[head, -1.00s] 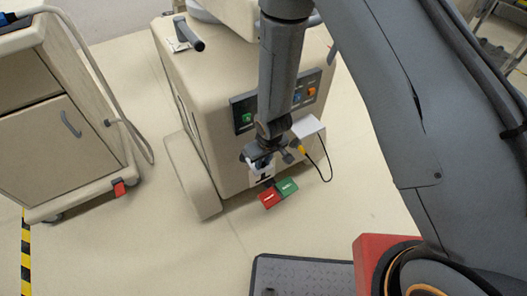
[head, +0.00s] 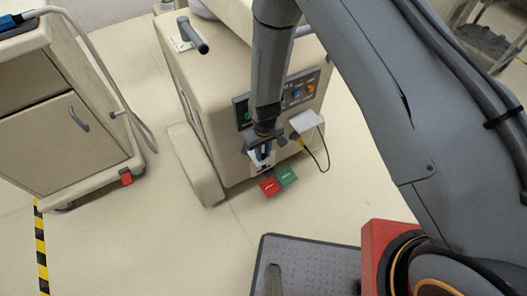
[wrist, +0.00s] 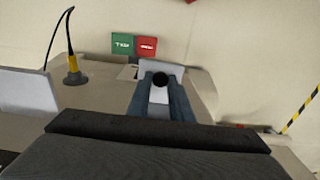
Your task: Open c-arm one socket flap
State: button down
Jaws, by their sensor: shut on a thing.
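The c-arm one cart (head: 222,110) is a beige covered unit with coloured buttons on its front panel. My gripper (head: 262,153) is low at the cart's front and points down. In the wrist view, its blue-grey fingers (wrist: 160,92) are shut on a pale piece with a round black end, which looks like part of a small pale flap (wrist: 150,67). That flap also shows below the fingers in the head view (head: 260,167). The fingers hide much of it, so I cannot tell how far open it is or see a socket behind it.
A white plate (head: 306,121) sticks out to the right, beside a yellow plug (wrist: 75,77) on a black cable. Red (head: 269,187) and green (head: 287,176) pedals lie below. A beige cabinet (head: 70,125) stands left. The floor between is clear.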

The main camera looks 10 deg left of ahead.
aim_at(263, 156)
jog(key=shift+w+r, duration=0.1)
jog(key=shift+w, duration=0.1)
jog(key=c, duration=1.7)
grip_release()
jog(key=shift+o, duration=0.4)
jog(key=shift+s, duration=0.1)
jog(key=shift+s+r+b, duration=0.2)
jog(key=shift+r+b, duration=0.25)
jog(key=shift+r, duration=3.45)
